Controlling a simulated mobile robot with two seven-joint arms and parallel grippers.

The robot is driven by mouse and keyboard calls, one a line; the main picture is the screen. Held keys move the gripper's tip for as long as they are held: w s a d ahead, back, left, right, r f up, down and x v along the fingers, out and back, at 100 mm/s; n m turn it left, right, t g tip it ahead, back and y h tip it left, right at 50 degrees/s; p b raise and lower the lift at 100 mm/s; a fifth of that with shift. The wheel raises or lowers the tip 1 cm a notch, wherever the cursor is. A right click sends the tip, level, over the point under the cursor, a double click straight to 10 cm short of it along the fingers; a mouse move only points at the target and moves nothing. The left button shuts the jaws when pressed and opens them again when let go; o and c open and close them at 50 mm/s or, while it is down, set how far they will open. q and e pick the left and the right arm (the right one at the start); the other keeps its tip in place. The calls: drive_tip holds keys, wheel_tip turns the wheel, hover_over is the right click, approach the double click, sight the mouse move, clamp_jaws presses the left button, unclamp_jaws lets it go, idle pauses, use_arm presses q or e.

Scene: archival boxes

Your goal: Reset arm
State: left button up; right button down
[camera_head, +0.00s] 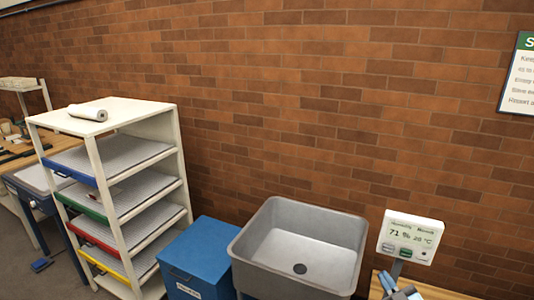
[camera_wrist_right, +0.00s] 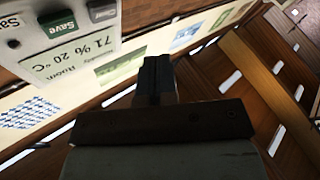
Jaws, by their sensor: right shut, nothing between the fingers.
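My right gripper (camera_wrist_right: 155,62) shows in the right wrist view with its dark fingers together and nothing between them. In the head view it shows at the lower right edge (camera_head: 396,272), just below a white humidity monitor (camera_head: 411,237). The monitor's screen reads 71 % and 20 °C. In the wrist view the monitor (camera_wrist_right: 72,45) is close, at the upper left, with a green Save button. I cannot tell whether the fingers touch it. My left gripper is not in view.
A grey sink basin (camera_head: 300,245) stands left of the monitor, with a blue bin (camera_head: 196,262) beside it. A white shelf rack (camera_head: 90,150) with coloured-front trays stands further left, a white roll (camera_head: 87,112) on top. A wooden surface (camera_head: 430,291) lies below the monitor. A brick wall is behind.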

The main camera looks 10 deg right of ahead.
drive_tip(key=s+a+f+m+g, duration=0.1)
drive_tip(key=s+a+f+g, duration=0.2)
drive_tip(key=s+a+f, duration=0.2)
drive_tip(key=s+a+f+m+g, duration=0.1)
drive_tip(key=s+a+f+g, duration=0.2)
drive_tip(key=s, duration=0.8)
drive_tip(key=s+a+f+m+g, duration=0.2)
drive_tip(key=s+a+f+g, duration=0.1)
drive_tip(key=s+a+f, duration=0.4)
wheel_tip(320, 180, down, 4)
drive_tip(key=shift+s+r+g+h, duration=0.1)
drive_tip(key=shift+s+g+h, duration=0.25)
drive_tip(key=shift+s, duration=0.25)
